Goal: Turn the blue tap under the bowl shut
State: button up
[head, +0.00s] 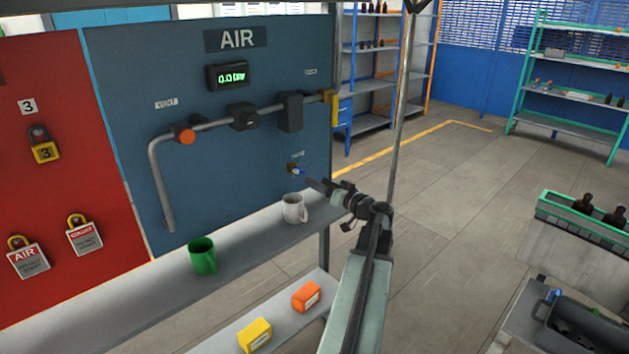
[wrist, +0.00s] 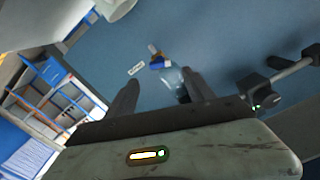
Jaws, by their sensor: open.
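The small blue tap (head: 300,171) sticks out of the blue-grey AIR panel on a brass-coloured fitting, under a small label. In the wrist view the blue tap (wrist: 157,62) lies ahead of the fingertips, near a pale label (wrist: 136,69). A clear, rounded shape (wrist: 174,82) shows beside it, perhaps the bowl; I cannot make out a bowl in the head view. My gripper (head: 313,182) is just right of the tap in the head view. Its two fingers (wrist: 163,85) are spread with nothing gripped. Whether a fingertip touches the tap is not clear.
A white mug (head: 294,208) and a green mug (head: 202,256) stand on the shelf (head: 150,292) below the panel. The pipe (head: 212,123) with its orange knob (head: 184,134) runs above. An upright post (head: 325,236) stands close to my arm.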

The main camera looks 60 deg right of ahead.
aim_at(301, 172)
jog(key=x, duration=0.8)
grip_shut()
jog(key=shift+m, duration=0.4)
jog(key=m, duration=0.5)
jog(key=shift+m, duration=0.3)
jog(key=m, duration=0.7)
jog(key=shift+s, duration=0.1)
grip_release()
